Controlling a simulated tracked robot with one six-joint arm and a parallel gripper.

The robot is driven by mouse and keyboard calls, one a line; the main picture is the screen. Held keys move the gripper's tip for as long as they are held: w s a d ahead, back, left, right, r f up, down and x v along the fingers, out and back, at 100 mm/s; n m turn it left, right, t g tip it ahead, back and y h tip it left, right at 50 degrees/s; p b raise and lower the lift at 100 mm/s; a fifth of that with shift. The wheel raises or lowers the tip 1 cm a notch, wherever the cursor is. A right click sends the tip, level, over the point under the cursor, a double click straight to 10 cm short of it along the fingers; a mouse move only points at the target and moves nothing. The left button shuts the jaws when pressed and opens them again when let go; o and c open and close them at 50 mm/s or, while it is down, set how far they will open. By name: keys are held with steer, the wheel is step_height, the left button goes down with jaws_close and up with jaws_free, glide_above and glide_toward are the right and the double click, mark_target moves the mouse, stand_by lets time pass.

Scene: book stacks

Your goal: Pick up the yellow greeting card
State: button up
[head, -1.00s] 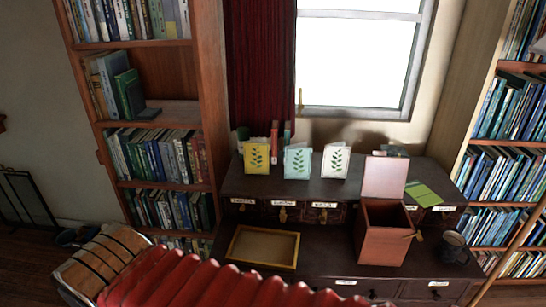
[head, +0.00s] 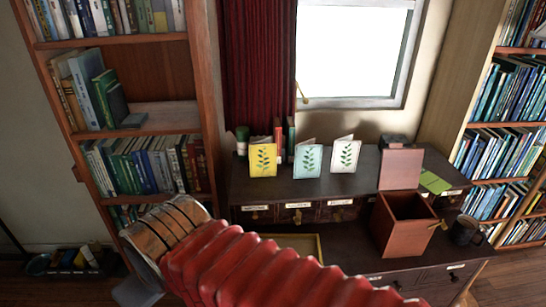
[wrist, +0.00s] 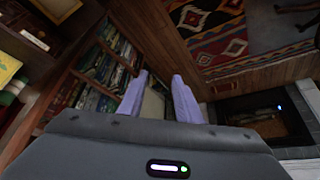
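The yellow greeting card (head: 263,160) stands upright on top of the dark desk, with a green leaf sprig on its front. It is the leftmost of three cards, beside the pale blue card (head: 307,162) and the white card (head: 345,155). In the wrist view my gripper (wrist: 159,85) has two lilac fingers spread apart with nothing held between them. It points towards bookshelves and floor. A yellow patch at the left edge of the wrist view may be the card; I cannot tell.
An open reddish box (head: 402,225) stands on the desk at right, near a dark mug (head: 465,232). A shallow tray (head: 318,247) is mostly hidden by my arm. A green-and-white jar (head: 242,141) and books (head: 284,140) stand behind the yellow card. A bookcase (head: 205,100) rises at left.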

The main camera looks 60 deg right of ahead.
steer(key=shift+w+d, duration=0.2)
steer(key=shift+w, duration=0.45)
